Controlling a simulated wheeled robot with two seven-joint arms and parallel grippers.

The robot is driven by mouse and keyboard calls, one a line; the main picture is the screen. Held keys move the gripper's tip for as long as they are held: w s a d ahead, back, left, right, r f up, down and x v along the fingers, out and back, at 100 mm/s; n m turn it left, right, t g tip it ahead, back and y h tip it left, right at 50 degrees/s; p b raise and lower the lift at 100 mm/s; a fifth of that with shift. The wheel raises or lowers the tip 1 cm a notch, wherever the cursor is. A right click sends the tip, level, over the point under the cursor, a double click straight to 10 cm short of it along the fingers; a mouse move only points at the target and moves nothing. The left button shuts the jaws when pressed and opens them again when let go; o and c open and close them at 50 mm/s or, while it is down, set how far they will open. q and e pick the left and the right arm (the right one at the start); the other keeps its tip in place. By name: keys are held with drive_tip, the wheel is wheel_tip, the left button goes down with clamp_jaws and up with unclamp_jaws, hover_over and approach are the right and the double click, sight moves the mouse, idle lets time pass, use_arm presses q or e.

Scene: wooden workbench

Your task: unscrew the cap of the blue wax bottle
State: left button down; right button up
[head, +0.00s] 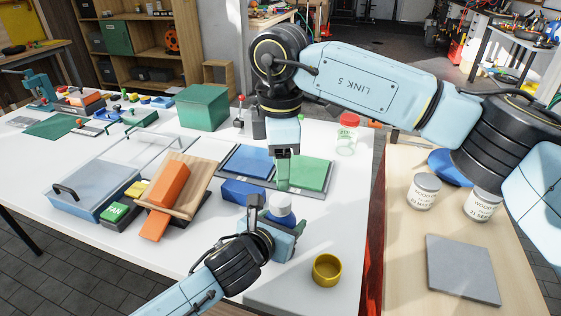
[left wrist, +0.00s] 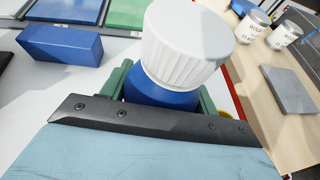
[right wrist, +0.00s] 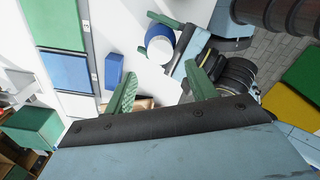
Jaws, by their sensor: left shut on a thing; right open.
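The blue wax bottle has a white ribbed cap (head: 279,205) seated on top. In the left wrist view the cap (left wrist: 185,42) hides much of the blue body (left wrist: 158,95). My left gripper (head: 275,222) is shut around the blue body below the cap, and the bottle stands roughly upright. The cap (right wrist: 160,48) also shows from above in the right wrist view, beyond my open right fingers (right wrist: 160,70). My right gripper (head: 283,182) points down above and slightly behind the bottle in the head view. It is empty and apart from the cap.
A blue block (head: 243,192) lies just left of the bottle. Behind are blue and green panels (head: 305,172). A yellow cup (head: 327,269) stands in front right. A wooden board with orange blocks (head: 180,182) is at left. Two labelled jars (head: 424,190) stand on the right-hand bench.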

sight(280, 199)
drive_tip(key=shift+f, duration=4)
drive_tip(key=shift+c, duration=0.2)
